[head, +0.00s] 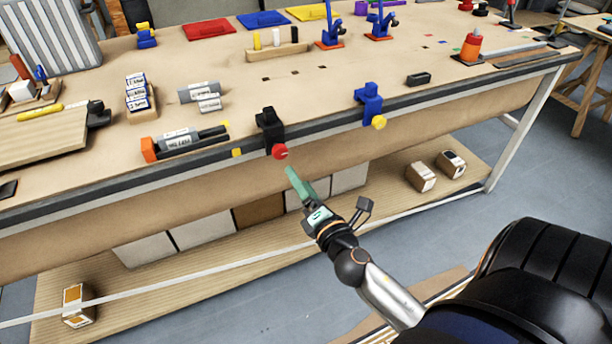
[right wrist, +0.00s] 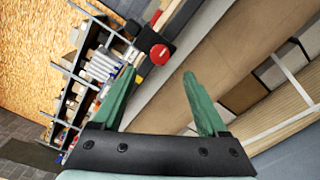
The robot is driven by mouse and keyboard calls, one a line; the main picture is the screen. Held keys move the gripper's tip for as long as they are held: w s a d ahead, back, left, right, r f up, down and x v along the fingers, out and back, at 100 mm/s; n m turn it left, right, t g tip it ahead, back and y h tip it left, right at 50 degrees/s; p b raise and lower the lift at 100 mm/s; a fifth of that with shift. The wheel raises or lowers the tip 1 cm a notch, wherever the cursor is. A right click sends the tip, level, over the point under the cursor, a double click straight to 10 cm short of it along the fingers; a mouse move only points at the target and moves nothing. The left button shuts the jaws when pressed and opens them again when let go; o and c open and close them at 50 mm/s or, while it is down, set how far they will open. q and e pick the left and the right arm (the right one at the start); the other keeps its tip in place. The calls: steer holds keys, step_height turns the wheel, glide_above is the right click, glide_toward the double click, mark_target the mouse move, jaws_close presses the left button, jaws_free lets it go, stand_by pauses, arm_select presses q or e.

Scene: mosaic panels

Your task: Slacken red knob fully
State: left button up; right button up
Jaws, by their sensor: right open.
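The red knob (head: 280,152) sits at the lower end of a black clamp (head: 269,128) fixed on the front edge of the workbench. In the right wrist view the red knob (right wrist: 160,54) shows beyond and between the fingertips. My right gripper (head: 292,176) has green fingers and is just below and in front of the knob, apart from it. In the right wrist view my right gripper (right wrist: 160,78) is open with nothing between its fingers. My left gripper is not in view.
A blue clamp (head: 369,104) with a yellow knob (head: 379,122) is on the same edge to the right. An orange-capped grey tube (head: 176,143) lies left of the black clamp. Boxes stand on the lower shelf (head: 400,215). The space in front of the bench edge is free.

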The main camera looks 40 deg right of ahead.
steer(key=shift+v, duration=1.15)
steer(key=s+a+f+m+g+y+p, duration=0.1)
steer(key=s+a+f+m+g+y, duration=0.2)
steer(key=s+a+f+m, duration=0.4)
steer(key=s+a+f+m+g+y+p, duration=0.2)
steer(key=s+a+f+m+g, duration=0.3)
steer(key=f+m, duration=0.7)
steer(key=shift+s+a+f+g+y, duration=0.35)
steer(key=shift+s+a+y, duration=0.35)
steer(key=shift+s+a, duration=0.45)
